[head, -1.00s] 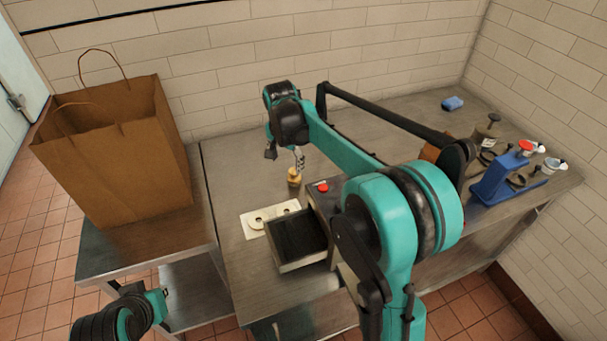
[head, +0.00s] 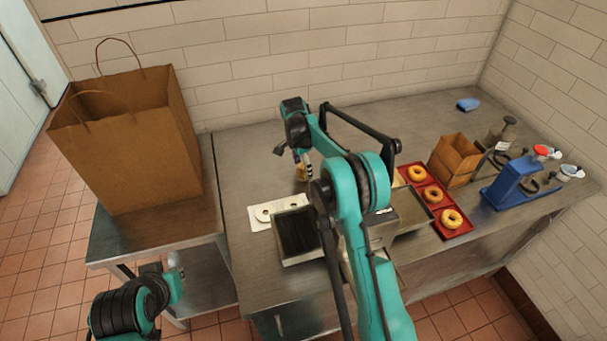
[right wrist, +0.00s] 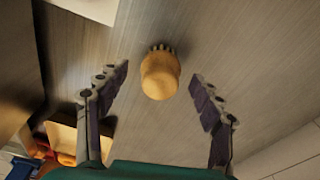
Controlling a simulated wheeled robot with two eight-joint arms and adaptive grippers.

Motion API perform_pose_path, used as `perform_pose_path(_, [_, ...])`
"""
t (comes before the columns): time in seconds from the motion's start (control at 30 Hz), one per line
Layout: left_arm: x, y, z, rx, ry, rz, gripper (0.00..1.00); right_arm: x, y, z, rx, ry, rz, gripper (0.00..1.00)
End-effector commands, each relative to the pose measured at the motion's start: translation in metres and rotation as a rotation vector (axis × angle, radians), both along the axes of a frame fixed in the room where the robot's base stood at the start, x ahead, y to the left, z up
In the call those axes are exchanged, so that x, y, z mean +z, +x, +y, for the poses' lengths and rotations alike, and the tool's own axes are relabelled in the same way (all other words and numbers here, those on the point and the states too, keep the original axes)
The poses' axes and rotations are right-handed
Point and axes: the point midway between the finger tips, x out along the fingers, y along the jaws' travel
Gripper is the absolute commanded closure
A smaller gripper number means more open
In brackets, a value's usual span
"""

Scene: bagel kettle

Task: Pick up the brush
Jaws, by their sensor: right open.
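The brush (right wrist: 160,75) is a small, round, light-wood piece with dark bristles at one edge, on the metal table. In the right wrist view it lies between the two spread fingers, with a gap to each. In the head view the brush (head: 301,173) shows as a small tan patch, partly hidden by my right gripper (head: 303,160). My right gripper is open and empty, with its fingers around the brush and not visibly touching it. Part of my left arm shows at the lower left, but its gripper is not in view.
A white plate with round holes (head: 259,224) and a dark-bottomed tray (head: 283,259) lie near the brush. A red tray (head: 459,232) with bagels, a cardboard box (head: 453,160) and a blue stand (head: 508,187) are right. A paper bag (head: 140,150) stands left.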

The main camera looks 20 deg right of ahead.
Motion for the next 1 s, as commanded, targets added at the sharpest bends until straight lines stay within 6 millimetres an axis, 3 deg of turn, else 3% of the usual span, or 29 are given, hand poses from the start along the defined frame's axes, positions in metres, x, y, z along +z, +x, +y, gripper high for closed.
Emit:
perform_pose_path(0.13, [-0.007, 0.000, 0.000, 0.000, 0.000, 0.000, 1.00, -0.022, 0.001, -0.002, 0.000, 0.000, 0.000, 0.34])
perform_pose_path(0.37, [-0.006, 0.000, 0.000, 0.000, 0.000, 0.000, 1.00, -0.023, 0.001, -0.002, 0.001, 0.000, -0.001, 0.34])
perform_pose_path(0.57, [-0.006, 0.000, 0.000, 0.000, 0.000, 0.000, 1.00, -0.023, 0.001, -0.002, 0.001, 0.000, 0.000, 0.86])
perform_pose_path(0.67, [-0.006, 0.000, 0.000, 0.000, 0.000, 0.000, 1.00, -0.023, 0.001, -0.002, 0.001, 0.000, -0.001, 0.92])
perform_pose_path(1.0, [-0.004, 0.000, 0.000, 0.000, 0.000, 0.000, 1.00, -0.016, 0.001, -0.002, 0.001, 0.000, -0.001, 0.92])
